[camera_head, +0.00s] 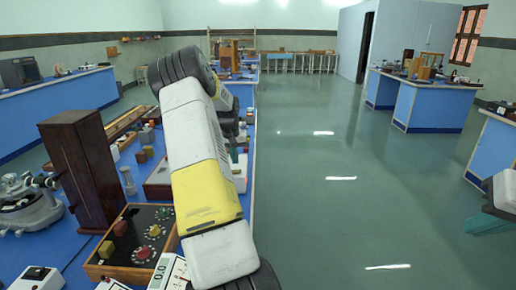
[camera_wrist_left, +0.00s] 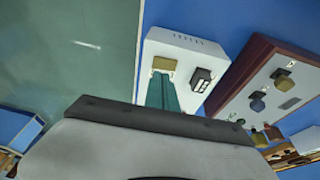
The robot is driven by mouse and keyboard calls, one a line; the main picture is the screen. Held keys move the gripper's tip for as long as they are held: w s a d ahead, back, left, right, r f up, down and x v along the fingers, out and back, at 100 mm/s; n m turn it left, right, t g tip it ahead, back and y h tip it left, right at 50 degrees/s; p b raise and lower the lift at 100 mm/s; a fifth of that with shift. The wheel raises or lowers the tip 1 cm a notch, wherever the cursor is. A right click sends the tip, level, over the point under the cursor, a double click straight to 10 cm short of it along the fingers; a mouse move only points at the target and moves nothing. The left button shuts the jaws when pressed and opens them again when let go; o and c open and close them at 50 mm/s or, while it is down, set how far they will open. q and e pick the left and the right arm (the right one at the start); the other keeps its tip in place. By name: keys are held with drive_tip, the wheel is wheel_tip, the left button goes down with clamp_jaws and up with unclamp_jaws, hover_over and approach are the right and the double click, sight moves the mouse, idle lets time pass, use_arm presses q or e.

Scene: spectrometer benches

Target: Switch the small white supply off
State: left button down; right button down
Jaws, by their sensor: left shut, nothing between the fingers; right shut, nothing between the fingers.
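The small white supply (camera_wrist_left: 185,43) is a white box with slots on its top in the left wrist view. A black rocker switch (camera_wrist_left: 201,78) with white marks is on it. In the head view, the supply (camera_head: 241,174) shows partly beside my arm, near the bench's right edge. My left gripper (camera_wrist_left: 164,76) is shut and empty, its teal fingers over the supply, left of the switch. A tan block shows at the fingertips. I cannot tell whether they touch the supply. My right gripper (camera_head: 489,222) is shut at the right edge of the head view, away from the bench.
A wooden box with a pale panel and knobs (camera_wrist_left: 267,92) stands right of the supply. A dark wooden cabinet (camera_head: 83,165) and a black knob panel (camera_head: 140,237) stand on the bench. The green floor (camera_head: 330,215) is open to the right.

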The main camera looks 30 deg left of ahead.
sight(238, 171)
use_arm(q)
drive_tip(key=shift+w+d+f, duration=0.1)
drive_tip(key=shift+d+f, duration=0.05)
drive_tip(key=shift+f, duration=0.8)
drive_tip(key=shift+d+f, duration=0.1)
drive_tip(key=shift+f, duration=0.8)
